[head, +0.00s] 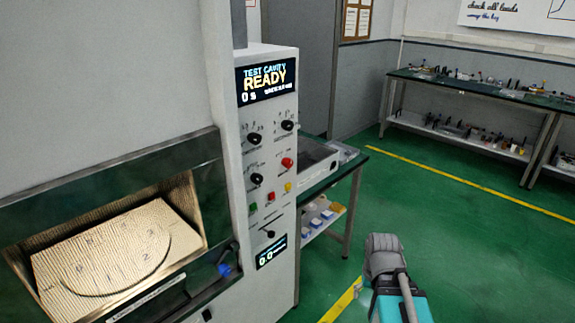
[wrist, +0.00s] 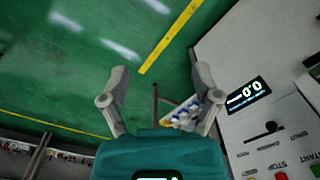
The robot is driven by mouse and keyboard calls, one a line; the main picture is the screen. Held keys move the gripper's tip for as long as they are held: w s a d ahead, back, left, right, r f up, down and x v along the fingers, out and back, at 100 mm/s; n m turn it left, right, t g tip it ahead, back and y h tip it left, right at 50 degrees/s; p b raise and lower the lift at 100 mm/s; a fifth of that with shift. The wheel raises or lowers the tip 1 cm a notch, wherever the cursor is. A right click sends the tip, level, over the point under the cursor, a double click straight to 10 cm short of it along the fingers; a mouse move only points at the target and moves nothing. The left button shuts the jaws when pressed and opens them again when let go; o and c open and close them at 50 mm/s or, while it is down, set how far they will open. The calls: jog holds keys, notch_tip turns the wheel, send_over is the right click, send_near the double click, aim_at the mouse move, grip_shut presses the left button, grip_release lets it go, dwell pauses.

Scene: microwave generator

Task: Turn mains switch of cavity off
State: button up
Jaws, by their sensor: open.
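The test cavity's white control panel (head: 268,150) stands in the middle of the head view, with its display reading READY and 0 s. It carries several black knobs, a red round button (head: 287,162), small coloured buttons and, low down, a black lever-like control (head: 269,233) above a small display. That control (wrist: 271,127) also shows at the right in the wrist view. The labels are too small to tell which one is the mains switch. My gripper (wrist: 162,78) is open and empty, left of the panel and apart from it. Its fingertips are not clear in the head view.
A green-topped bench (head: 330,178) stands just behind the panel. Another bench (head: 480,90) is along the far wall. The green floor (head: 460,230) between is clear, with yellow lines.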

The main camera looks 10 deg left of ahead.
jog(key=w+a+m+t+y, duration=0.2)
jog(key=w+a+y, duration=0.2)
jog(key=w+a, duration=0.3)
jog(key=m+t+y+b, duration=0.2)
jog(key=m+t+y, duration=0.75)
jog(key=m, duration=0.65)
send_near(290, 164)
jog(key=v, duration=0.3)
jog(key=shift+w+d+g+y, duration=0.15)
jog(key=shift+d+g+y, duration=0.05)
jog(key=shift+g+y, duration=0.05)
jog(key=shift+w+a+f, duration=0.1)
jog(key=x, duration=1.3)
jog(key=shift+w+a, duration=0.2)
jog(key=c, duration=1.2)
